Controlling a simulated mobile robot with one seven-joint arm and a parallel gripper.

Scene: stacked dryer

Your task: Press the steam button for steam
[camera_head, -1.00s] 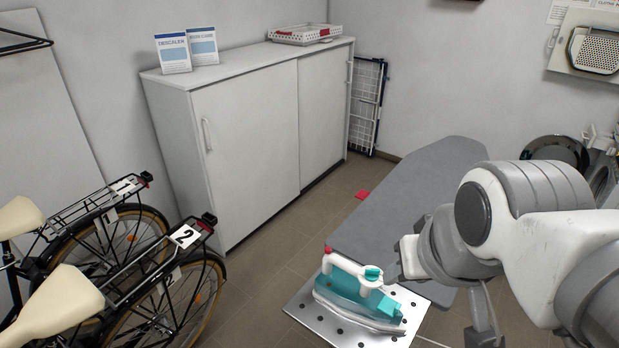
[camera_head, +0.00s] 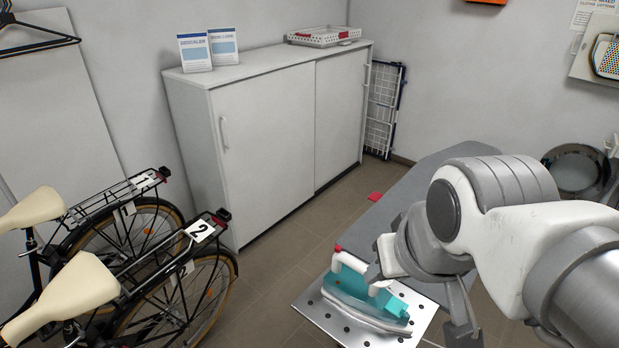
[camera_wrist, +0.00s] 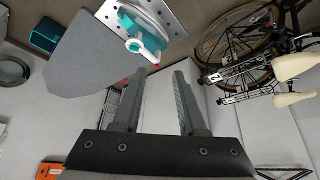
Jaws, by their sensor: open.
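The iron (camera_head: 358,300) has a teal body and a white handle. It rests on a perforated metal plate (camera_head: 318,308) at the near end of the grey ironing board (camera_head: 410,190). A small red button (camera_head: 338,249) shows at the far end of the handle. In the wrist view the iron (camera_wrist: 152,22) is above the fingertips, with a red spot (camera_wrist: 157,66) at the handle's end. My gripper (camera_wrist: 162,72) is open with nothing between its fingers. In the head view it hangs by the handle and hides part of it; contact cannot be told.
A white cabinet (camera_head: 265,135) stands behind, with two cards and a tray on top. Two bicycles (camera_head: 150,270) are parked at the left. A red patch (camera_head: 375,196) lies on the floor beside the board. Floor between bicycles and board is clear.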

